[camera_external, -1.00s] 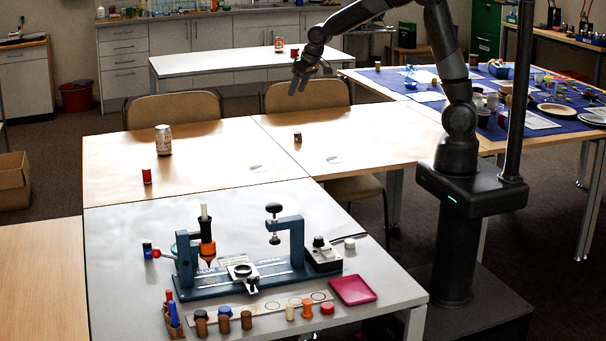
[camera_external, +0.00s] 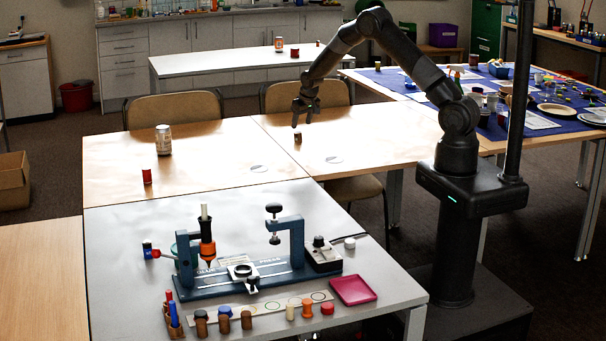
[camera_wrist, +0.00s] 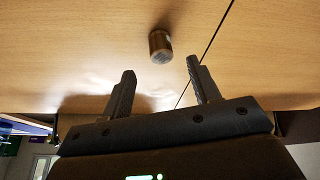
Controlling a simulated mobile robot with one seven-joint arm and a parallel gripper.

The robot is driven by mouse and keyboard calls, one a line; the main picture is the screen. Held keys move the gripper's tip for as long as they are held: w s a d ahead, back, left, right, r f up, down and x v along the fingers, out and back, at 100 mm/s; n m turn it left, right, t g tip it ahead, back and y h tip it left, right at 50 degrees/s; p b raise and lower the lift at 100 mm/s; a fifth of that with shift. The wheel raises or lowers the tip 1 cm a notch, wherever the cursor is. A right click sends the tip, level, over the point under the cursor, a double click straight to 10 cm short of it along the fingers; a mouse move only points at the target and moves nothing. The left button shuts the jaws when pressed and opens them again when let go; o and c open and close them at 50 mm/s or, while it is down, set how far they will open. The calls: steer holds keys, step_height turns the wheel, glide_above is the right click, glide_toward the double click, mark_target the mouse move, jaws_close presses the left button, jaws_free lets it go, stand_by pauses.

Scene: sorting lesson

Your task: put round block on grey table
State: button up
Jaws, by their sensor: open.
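A small brown round block (camera_external: 298,138) stands on the wooden table near its middle seam. In the wrist view the block (camera_wrist: 160,44) shows as a short cylinder on the wood, just beyond the fingertips and roughly centred between them. My gripper (camera_external: 306,118) is open and empty, above the block and apart from it. The open fingers also show in the wrist view (camera_wrist: 161,72). The grey table (camera_external: 130,231) is in front, carrying the glue press (camera_external: 240,278) and other parts.
On the wooden tables stand a can (camera_external: 163,139) and a red cylinder (camera_external: 147,176). Several small blocks and a pink tray (camera_external: 353,290) are along the grey table's front.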

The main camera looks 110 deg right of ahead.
mark_target(298, 132)
steer(key=shift+x, duration=3.5)
steer(key=shift+w+d, duration=0.1)
steer(key=shift+d, duration=0.1)
steer(key=shift+c, duration=0.6)
steer(key=shift+r, duration=0.1)
steer(key=c, duration=1)
steer(key=shift+r, duration=0.1)
